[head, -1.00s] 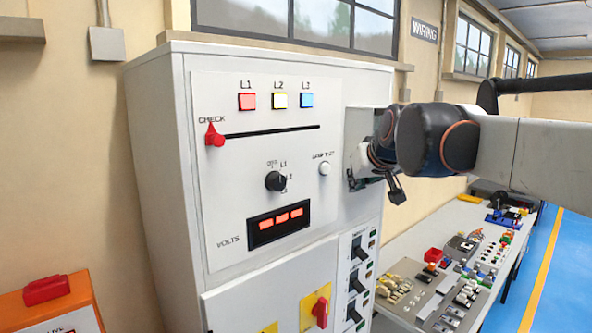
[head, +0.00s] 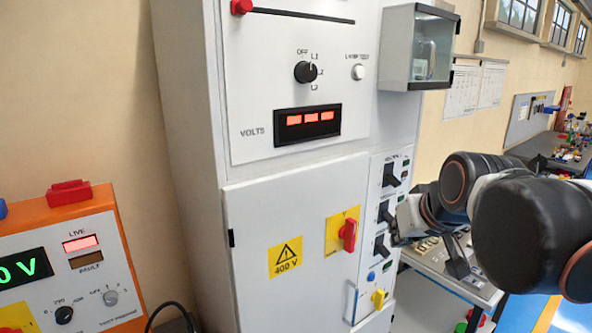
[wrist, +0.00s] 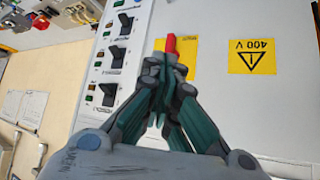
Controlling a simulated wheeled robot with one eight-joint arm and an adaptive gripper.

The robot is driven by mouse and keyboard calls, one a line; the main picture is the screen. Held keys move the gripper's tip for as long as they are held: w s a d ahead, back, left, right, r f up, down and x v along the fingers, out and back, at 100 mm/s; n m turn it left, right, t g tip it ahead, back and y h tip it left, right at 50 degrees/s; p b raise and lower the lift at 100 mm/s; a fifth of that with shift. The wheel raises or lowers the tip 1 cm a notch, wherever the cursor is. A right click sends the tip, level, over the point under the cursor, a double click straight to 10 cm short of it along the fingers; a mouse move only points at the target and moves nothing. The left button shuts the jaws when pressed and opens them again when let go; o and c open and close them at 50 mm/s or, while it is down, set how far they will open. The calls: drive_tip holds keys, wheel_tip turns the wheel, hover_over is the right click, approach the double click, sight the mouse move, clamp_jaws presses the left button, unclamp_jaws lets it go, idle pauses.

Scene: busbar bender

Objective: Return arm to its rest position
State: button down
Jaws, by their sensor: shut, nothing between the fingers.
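My gripper (wrist: 167,72) is shut and empty in the wrist view, its green-grey fingers together and pointing at the cabinet front. A red rotary handle (wrist: 171,43) on a yellow plate shows just past the fingertips; I cannot tell the gap. In the head view my arm comes in from the right. The wrist and part of the gripper (head: 401,222) show by the column of black switches (head: 383,210), and the fingertips are not clear there. The same red handle (head: 348,234) is left of it on the grey cabinet (head: 250,215).
An orange tester (head: 95,265) stands at the left. A glass-fronted box (head: 420,48) juts from the cabinet's upper right. A bench with parts (head: 440,265) lies behind my arm. A 400 V warning plate (head: 285,257) is on the cabinet door.

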drive_tip(key=s+f+b, duration=0.4)
drive_tip(key=s+f, duration=0.1)
drive_tip(key=f, duration=0.5)
drive_tip(key=s+f+g+b, duration=0.1)
drive_tip(key=s+f+b, duration=0.4)
drive_tip(key=f, duration=0.5)
drive_tip(key=s+f+g+b, duration=0.1)
drive_tip(key=s+f+b, duration=0.4)
drive_tip(key=f, duration=0.5)
drive_tip(key=shift+d+m+h, duration=0.2)
drive_tip(key=shift+m+h, duration=0.1)
drive_tip(key=shift+s+f, duration=0.1)
